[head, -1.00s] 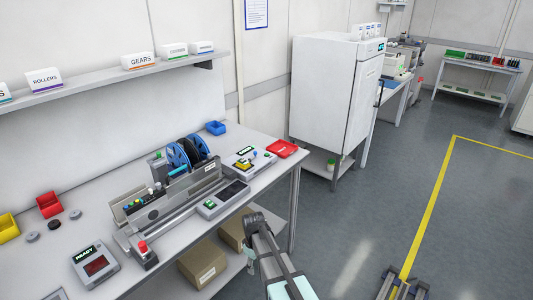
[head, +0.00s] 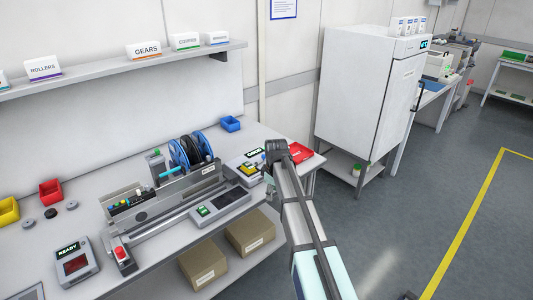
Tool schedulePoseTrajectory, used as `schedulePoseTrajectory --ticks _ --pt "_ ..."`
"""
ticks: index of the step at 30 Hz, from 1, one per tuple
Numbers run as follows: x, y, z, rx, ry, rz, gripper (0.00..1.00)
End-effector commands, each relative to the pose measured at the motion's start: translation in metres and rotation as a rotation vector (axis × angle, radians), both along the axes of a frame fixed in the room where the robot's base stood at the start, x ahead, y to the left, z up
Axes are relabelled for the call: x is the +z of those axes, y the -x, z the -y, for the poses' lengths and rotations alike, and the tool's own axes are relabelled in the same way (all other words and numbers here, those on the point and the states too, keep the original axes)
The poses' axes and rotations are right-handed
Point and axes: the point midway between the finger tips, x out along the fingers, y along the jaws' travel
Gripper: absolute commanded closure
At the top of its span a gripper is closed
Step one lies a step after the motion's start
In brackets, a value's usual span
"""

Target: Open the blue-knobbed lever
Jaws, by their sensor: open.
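A small fixture with a yellow part (head: 246,169) sits at the right end of the near bench. Its blue knob is not clear now, as the end of my arm crosses in front of that area. A light-blue handle (head: 169,173) sticks out beside the blue spools (head: 190,150); I cannot tell whether it is a lever. My gripper (head: 270,187) hangs below the dark wrist joint, just right of the fixture in the picture. It is open and appears empty. Its fingertips are small and partly hidden, and I cannot tell whether they touch anything.
A red tray (head: 300,152) lies behind my arm at the bench's right end. A grey unit with a screen and green button (head: 220,204) is left of my arm. Cardboard boxes (head: 250,232) sit on the lower shelf. A white cabinet (head: 362,95) stands right, with open floor before it.

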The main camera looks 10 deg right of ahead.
Motion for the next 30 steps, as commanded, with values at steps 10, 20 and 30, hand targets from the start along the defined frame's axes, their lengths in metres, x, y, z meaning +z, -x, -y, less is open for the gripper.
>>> schedulePoseTrajectory --ticks 10,20,30 --pt "0.089 -0.071 0.001 0.269 0.047 0.052 0.54" --pt "0.21 -0.134 0.003 0.607 0.124 0.11 0.54" --pt "0.202 -0.141 0.002 0.653 0.134 0.113 0.54"
